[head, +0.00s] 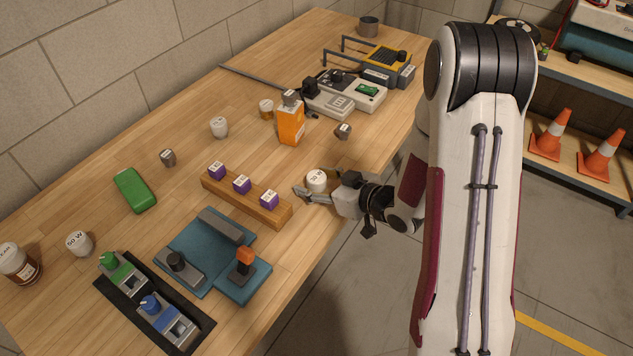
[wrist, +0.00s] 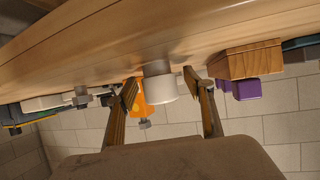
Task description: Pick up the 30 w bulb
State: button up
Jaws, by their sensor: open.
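The 30 W bulb (head: 316,179) is a small white, round-topped piece with dark print on its top. It stands on the wooden table near the right edge, right of the wooden block with purple cubes. In the wrist view, which looks upside down, it is a white cylinder (wrist: 161,90) between the finger tips. My gripper (head: 312,188) is low at the table edge, with its fingers spread around the bulb; it also shows in the wrist view (wrist: 160,82). The jaws are open, with a visible gap on the bulb's right side. Part of the bulb's base is hidden.
A wooden block (head: 222,194) with purple cubes stands left of my gripper. An orange box (head: 291,123) and a small grey piece (head: 343,131) are behind it. Similar white pieces (head: 219,127) (head: 79,243) stand farther left. A teal fixture (head: 205,250) lies in front.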

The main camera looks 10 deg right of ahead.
aim_at(317, 176)
dwell(0.4)
jog(key=c, duration=1.2)
jog(key=shift+c, duration=0.2)
jog(key=shift+r, duration=0.15)
jog(key=shift+r, duration=4.85)
